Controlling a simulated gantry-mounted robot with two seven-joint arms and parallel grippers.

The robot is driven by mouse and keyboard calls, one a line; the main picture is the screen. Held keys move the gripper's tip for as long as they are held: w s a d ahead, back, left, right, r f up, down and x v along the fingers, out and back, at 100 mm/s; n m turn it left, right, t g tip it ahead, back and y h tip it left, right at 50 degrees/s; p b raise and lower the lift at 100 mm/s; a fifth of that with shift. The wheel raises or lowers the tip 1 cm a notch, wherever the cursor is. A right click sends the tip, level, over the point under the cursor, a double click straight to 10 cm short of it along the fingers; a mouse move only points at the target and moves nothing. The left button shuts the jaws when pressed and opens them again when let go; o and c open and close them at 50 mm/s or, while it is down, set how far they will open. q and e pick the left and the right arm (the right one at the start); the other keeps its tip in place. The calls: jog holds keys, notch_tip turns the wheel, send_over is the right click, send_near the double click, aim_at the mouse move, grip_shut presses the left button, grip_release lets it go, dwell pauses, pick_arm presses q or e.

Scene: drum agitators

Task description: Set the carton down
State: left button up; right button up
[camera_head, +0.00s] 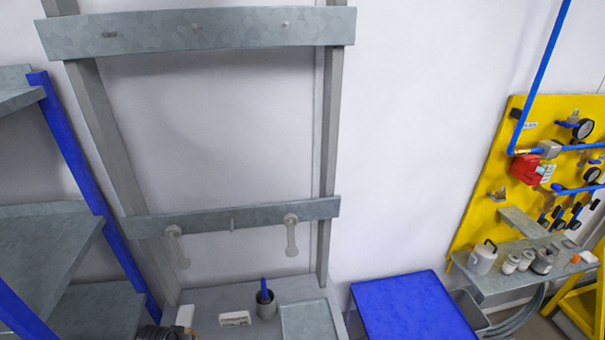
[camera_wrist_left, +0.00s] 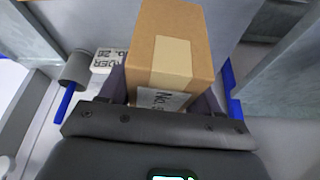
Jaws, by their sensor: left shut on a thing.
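A brown cardboard carton (camera_wrist_left: 172,38) with a tan tape strip and a white printed label fills the middle of the left wrist view. My left gripper (camera_wrist_left: 165,92) is shut on it, with dark fingers on both sides of its near end. I cannot tell whether the carton touches a surface beneath it. In the head view the carton is not clearly visible; only a dark shape shows at the lower left edge. My right gripper is in neither view.
A grey bench (camera_head: 210,302) holds a grey cup (camera_head: 265,306) with a blue-handled tool, a white labelled block (camera_head: 235,318) and a shallow tray (camera_head: 310,320). The cup also shows in the left wrist view (camera_wrist_left: 75,68). Grey shelves (camera_head: 45,245) with blue posts stand left; a blue-topped stand (camera_head: 415,308) stands right.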

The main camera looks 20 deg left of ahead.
pick_arm(q)
jog(key=w+d+r+m, duration=0.1)
jog(key=w+d+r, duration=0.25)
jog(key=d, duration=0.35)
jog(key=w+d+r+m, duration=0.15)
jog(key=d+r, duration=0.25)
jog(key=d, duration=0.4)
jog(key=d+r+h, duration=0.1)
jog(key=d+r, duration=0.8)
jog(key=r, duration=0.2)
notch_tip(320, 180, down, 9)
jog(key=b, duration=0.9)
jog(key=shift+s+d+f+b, duration=0.15)
jog(key=shift+s+d+b, duration=0.1)
jog(key=shift+d+b, duration=0.1)
jog(key=shift+a, duration=0.1)
